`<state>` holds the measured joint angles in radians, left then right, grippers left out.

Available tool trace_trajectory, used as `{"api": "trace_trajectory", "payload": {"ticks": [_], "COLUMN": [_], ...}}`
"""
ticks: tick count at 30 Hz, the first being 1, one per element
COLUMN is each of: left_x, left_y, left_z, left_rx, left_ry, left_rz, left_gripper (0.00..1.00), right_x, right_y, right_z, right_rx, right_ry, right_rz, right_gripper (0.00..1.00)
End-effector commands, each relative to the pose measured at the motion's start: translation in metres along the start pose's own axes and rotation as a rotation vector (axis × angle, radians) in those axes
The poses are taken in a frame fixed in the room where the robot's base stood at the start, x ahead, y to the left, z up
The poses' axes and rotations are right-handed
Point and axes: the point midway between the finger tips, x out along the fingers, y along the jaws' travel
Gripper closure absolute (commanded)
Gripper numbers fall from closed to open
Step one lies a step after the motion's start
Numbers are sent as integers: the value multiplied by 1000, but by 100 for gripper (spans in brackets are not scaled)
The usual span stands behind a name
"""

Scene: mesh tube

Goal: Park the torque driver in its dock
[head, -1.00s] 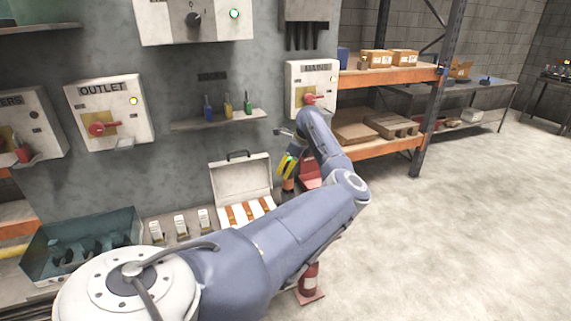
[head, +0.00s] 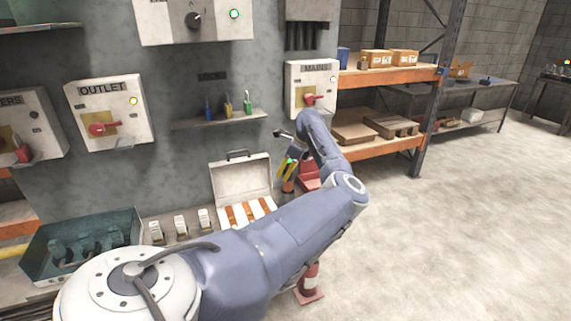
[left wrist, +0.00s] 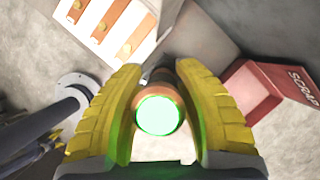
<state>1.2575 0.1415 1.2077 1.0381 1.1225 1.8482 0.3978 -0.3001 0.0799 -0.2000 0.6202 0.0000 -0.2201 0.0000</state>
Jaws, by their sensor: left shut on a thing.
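My left gripper (head: 287,168) is low in front of the wall, between the open white case and the red bin. In the left wrist view, its yellow fingers (left wrist: 158,82) are closed on both sides of a brown-orange cylinder with a glowing green end (left wrist: 159,116). This looks like the torque driver, seen end on; its far part is hidden. I cannot tell which fixture is its dock. A small wall shelf (head: 220,119) holds blue, yellow and green-handled tools, with an unreadable label above it. My right gripper is not in view.
The open white case (head: 240,180) with orange strips is left of the gripper. The red bin (head: 308,174), marked SCRAP in the wrist view (left wrist: 262,92), is right. A teal crate (head: 80,245) is lower left. The floor at right is clear.

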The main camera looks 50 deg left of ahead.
Motion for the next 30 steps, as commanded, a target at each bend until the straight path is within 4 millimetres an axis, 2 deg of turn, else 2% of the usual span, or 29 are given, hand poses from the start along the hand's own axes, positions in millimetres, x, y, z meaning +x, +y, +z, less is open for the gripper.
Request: {"api": "trace_trajectory", "payload": {"ticks": [30], "left_x": [8], "left_y": [0], "left_z": [-3], "left_rx": [-1], "left_ry": [-1], "left_rz": [-1], "left_gripper": [100], "right_x": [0], "right_y": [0], "right_z": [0], "right_rx": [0], "right_ry": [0], "right_rz": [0], "right_gripper": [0]}}
